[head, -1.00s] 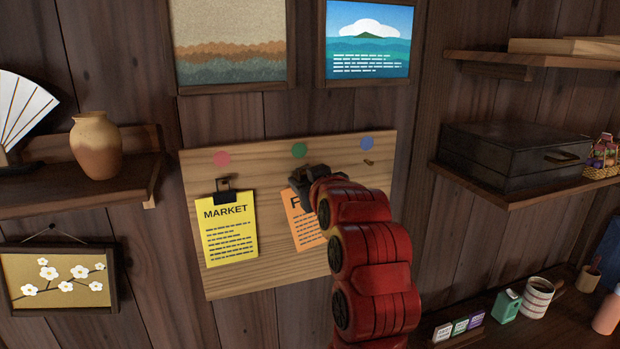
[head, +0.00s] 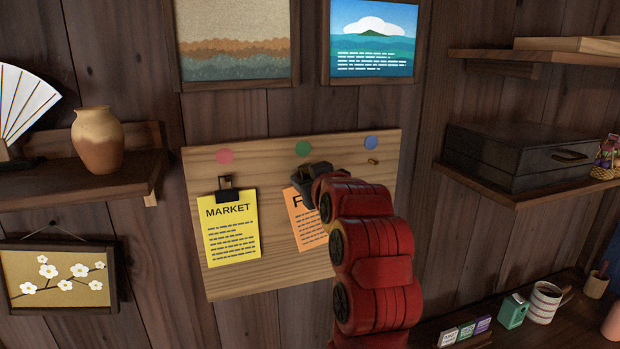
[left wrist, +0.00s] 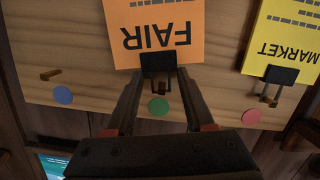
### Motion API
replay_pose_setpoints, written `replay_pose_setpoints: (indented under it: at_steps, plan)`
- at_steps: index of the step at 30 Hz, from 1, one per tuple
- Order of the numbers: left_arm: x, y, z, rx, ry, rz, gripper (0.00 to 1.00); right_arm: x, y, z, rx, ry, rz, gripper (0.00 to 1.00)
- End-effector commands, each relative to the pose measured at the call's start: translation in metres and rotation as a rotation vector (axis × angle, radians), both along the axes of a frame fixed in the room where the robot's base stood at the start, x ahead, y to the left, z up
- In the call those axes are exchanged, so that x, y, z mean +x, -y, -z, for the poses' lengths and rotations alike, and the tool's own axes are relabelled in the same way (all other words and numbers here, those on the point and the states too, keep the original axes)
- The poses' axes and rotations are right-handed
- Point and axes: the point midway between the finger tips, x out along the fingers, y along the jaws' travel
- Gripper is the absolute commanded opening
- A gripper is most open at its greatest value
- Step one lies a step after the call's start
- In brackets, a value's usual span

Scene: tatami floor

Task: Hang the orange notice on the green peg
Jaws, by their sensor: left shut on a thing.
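The orange notice (head: 309,232), headed FAIR in the left wrist view (left wrist: 155,38), is at the wooden board below the green dot (head: 303,148). My left gripper (head: 309,174) is shut on the black clip (left wrist: 158,65) at the notice's top edge. In the left wrist view the clip sits between my fingertips, just above the green dot (left wrist: 158,106) in that upside-down picture. The gripper hides the green peg in the head view. I cannot tell whether the clip is around the peg or only in front of it. My right gripper is not in view.
The yellow MARKET notice (head: 231,228) hangs under the pink dot on the wooden board (head: 270,283). A bare peg (head: 373,162) sticks out below the blue dot (head: 371,143). Shelves flank the board, with a vase (head: 97,140) left and a dark case (head: 515,157) right.

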Motion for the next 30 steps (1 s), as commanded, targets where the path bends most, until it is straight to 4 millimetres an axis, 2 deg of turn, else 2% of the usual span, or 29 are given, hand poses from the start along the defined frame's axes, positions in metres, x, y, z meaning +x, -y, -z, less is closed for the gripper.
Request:
replay_pose_setpoints:
  at_steps: [1,6,7,17,20,23,30]
  plan:
    - [0.0,0.0,0.0,0.0,0.0,0.0,0.55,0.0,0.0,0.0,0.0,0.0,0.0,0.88]
    - [0.0,0.0,0.0,0.0,0.0,0.0,0.86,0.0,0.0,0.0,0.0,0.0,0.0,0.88]
    - [0.0,0.0,0.0,0.0,0.0,0.0,0.88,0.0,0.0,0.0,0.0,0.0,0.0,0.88]
    - [-0.005,0.002,0.0,0.0,0.001,0.001,0.88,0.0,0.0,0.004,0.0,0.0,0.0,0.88]
    - [-0.017,0.006,-0.001,0.0,0.005,0.003,0.88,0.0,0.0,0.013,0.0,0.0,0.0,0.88]
    - [-0.037,0.014,-0.002,-0.002,0.003,0.006,0.88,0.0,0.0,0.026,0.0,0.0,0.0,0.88]
    - [-0.1,0.03,-0.015,-0.003,0.004,0.006,0.88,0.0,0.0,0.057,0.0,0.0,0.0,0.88]
